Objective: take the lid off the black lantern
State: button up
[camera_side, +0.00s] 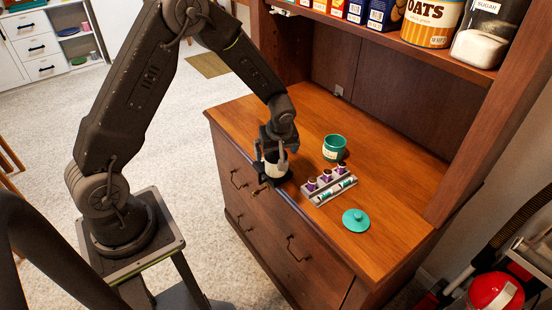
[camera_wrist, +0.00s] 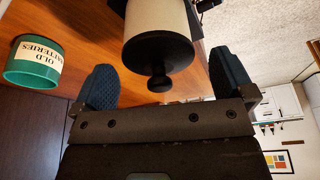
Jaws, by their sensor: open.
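The black lantern (camera_side: 273,169) stands upright near the front edge of the wooden counter, with a pale cream body. In the wrist view its cream body (camera_wrist: 157,14) and round black lid (camera_wrist: 158,55) show, with a small black knob on the lid. The lid is on the lantern. My gripper (camera_side: 270,155) is above and around the lantern's top in the side view and partly hides it. In the wrist view my gripper (camera_wrist: 165,82) is open, with one blue pad on each side of the knob and a gap on both sides.
A green "OLD BATTERIES" jar (camera_side: 334,149) stands open behind the lantern. A grey rack (camera_side: 322,199) with purple-and-white items and batteries lies to its right. A teal lid (camera_side: 356,220) lies further right. The hutch shelf (camera_side: 400,48) with packages overhangs the back. Counter is clear at far right.

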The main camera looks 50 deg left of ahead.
jog(key=shift+x, duration=1.1)
jog(key=c, duration=1)
jog(key=shift+r, duration=0.15)
